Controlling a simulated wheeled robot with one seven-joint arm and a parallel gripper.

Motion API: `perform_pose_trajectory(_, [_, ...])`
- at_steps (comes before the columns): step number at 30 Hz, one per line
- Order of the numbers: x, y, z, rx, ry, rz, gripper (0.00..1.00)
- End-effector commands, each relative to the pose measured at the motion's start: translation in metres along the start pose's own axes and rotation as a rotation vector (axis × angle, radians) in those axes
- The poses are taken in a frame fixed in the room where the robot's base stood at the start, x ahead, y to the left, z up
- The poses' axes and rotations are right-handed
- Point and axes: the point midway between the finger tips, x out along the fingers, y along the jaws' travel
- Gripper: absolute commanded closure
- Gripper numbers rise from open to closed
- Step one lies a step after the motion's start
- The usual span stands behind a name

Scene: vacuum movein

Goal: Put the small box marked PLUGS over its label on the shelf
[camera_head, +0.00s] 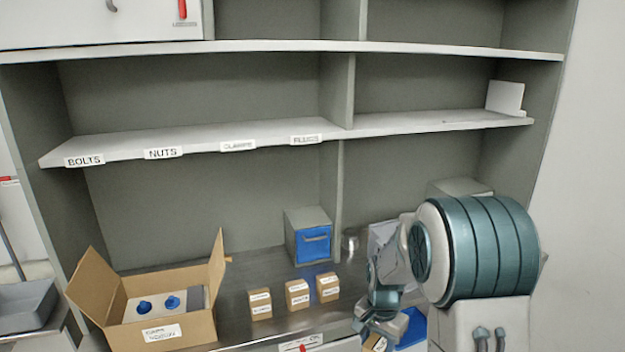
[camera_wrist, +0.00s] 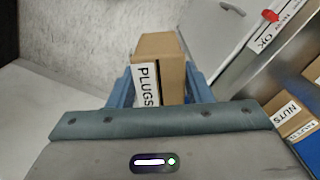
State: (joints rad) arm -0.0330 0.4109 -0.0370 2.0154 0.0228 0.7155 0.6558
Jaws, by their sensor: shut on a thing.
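The small box marked PLUGS (camera_wrist: 160,68) is held between the blue fingers of my gripper (camera_wrist: 158,88) in the wrist view, its label facing the camera. In the head view my gripper (camera_head: 376,334) is low, near the counter's front edge at the right, and only a bit of the box (camera_head: 375,343) shows. The PLUGS label (camera_head: 305,140) is on the front edge of the middle shelf (camera_head: 210,137), right of the labels BOLTS (camera_head: 84,160), NUTS (camera_head: 163,153) and CLAMPS (camera_head: 238,146). My gripper is below and right of it. The shelf above these labels is empty.
Three small labelled boxes (camera_head: 297,293) stand on the counter (camera_head: 240,333). An open carton (camera_head: 170,330) is at left, and a grey cabinet with a blue drawer (camera_head: 309,240) behind. A divider (camera_head: 342,92) rises right of the PLUGS label. A white item (camera_head: 505,98) is at the shelf's right end.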

Motion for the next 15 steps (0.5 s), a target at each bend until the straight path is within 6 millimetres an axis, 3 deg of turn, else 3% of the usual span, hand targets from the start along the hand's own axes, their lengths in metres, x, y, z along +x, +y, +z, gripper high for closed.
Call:
perform_pose_trajectory(9, [0.059, 0.005, 0.005, -0.46, -0.004, 0.002, 0.83])
perform_pose_trajectory(15, [0.078, 0.007, 0.007, -0.628, -0.001, 0.001, 0.83])
